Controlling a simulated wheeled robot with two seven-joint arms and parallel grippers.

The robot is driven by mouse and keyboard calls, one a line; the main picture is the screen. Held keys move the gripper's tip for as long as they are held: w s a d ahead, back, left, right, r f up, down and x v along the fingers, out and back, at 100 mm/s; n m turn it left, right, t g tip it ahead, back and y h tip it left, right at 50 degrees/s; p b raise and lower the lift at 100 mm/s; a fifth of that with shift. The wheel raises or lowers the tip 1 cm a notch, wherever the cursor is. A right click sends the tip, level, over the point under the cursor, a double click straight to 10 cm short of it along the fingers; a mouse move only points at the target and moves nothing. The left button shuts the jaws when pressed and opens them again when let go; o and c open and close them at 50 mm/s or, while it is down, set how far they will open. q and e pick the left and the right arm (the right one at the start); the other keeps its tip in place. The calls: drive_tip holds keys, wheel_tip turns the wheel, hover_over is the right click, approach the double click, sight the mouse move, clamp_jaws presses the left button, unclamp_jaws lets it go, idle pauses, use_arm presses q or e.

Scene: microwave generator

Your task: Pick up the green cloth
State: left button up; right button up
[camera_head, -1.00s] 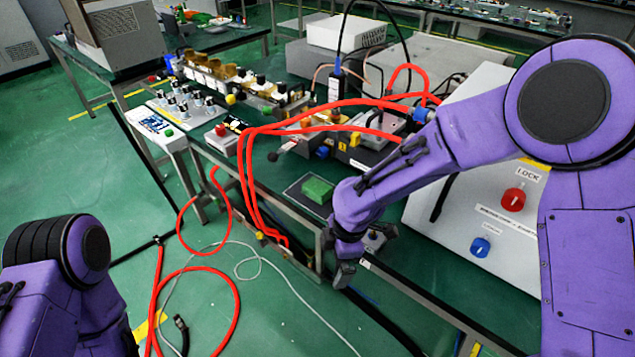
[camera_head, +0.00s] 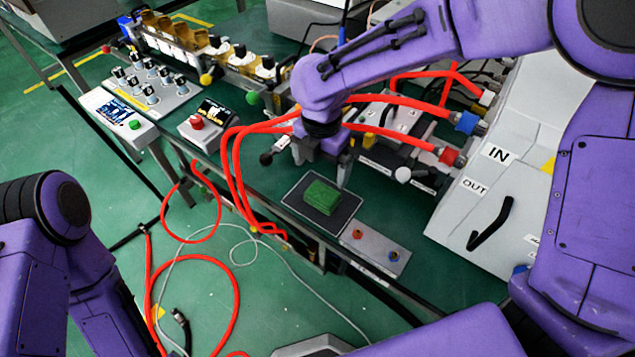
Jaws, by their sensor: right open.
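The green cloth (camera_head: 321,197) shows as a small folded block. It lies on a dark square pad (camera_head: 295,196) near the front edge of the bench. My right gripper (camera_head: 321,168) is above and just behind the cloth in the picture, pointing down, with its fingers apart and nothing between them. It does not appear to touch the cloth. My left arm shows at the left edge; its gripper is not in view.
Red hoses (camera_head: 232,165) run beside the right gripper and hang over the bench edge. A small panel with two knobs (camera_head: 375,250) is right of the pad. A white machine (camera_head: 500,200) stands at the right. A red-button box (camera_head: 197,132) is at the left.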

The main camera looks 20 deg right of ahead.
sight(323, 193)
drive_tip(key=f, duration=0.5)
drive_tip(key=s+f, duration=0.1)
drive_tip(key=f, duration=0.2)
drive_tip(key=shift+s+f, duration=0.1)
drive_tip(key=c, duration=0.9)
